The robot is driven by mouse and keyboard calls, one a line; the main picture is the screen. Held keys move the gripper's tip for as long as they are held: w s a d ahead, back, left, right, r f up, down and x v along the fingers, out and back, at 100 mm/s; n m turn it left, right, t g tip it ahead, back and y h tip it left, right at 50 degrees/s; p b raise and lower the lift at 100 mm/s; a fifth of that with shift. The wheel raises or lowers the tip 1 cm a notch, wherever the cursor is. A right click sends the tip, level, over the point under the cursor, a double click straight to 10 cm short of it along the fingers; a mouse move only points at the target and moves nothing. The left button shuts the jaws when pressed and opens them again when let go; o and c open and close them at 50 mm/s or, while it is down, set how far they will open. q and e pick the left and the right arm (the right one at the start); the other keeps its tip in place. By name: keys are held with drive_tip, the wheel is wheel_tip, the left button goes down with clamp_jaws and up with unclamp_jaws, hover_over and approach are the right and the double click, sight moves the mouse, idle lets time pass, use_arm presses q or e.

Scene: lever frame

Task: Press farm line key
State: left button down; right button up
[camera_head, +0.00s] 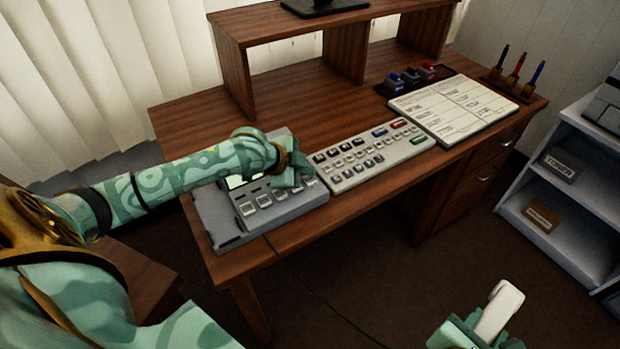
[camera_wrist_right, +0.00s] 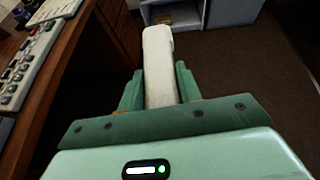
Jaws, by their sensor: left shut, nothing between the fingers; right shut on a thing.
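A grey desk phone (camera_head: 225,219) with several keys (camera_head: 265,200) and a small lit display (camera_head: 235,181) sits at the front left of the desk. My left gripper (camera_head: 299,178) is shut and empty over the upper right part of the phone; whether it touches a key I cannot tell. It hides part of the phone's keys. The labels on the keys are too small to read. My right gripper (camera_head: 480,332) is shut on a white handset (camera_head: 500,308), off the desk's front edge. The handset also shows between the fingers in the right wrist view (camera_wrist_right: 158,65).
A keyboard-like panel (camera_head: 345,168) lies right of the phone. Further right are a paper pad (camera_head: 455,108), stamps (camera_head: 411,77) and a pen stand (camera_head: 512,85). A raised shelf (camera_head: 290,22) stands at the back. A thin cord (camera_head: 310,290) hangs in front of the desk.

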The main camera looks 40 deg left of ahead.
sight(306, 181)
use_arm(q)
drive_tip(key=shift+f, duration=0.35)
use_arm(e)
drive_tip(key=shift+r, duration=0.2)
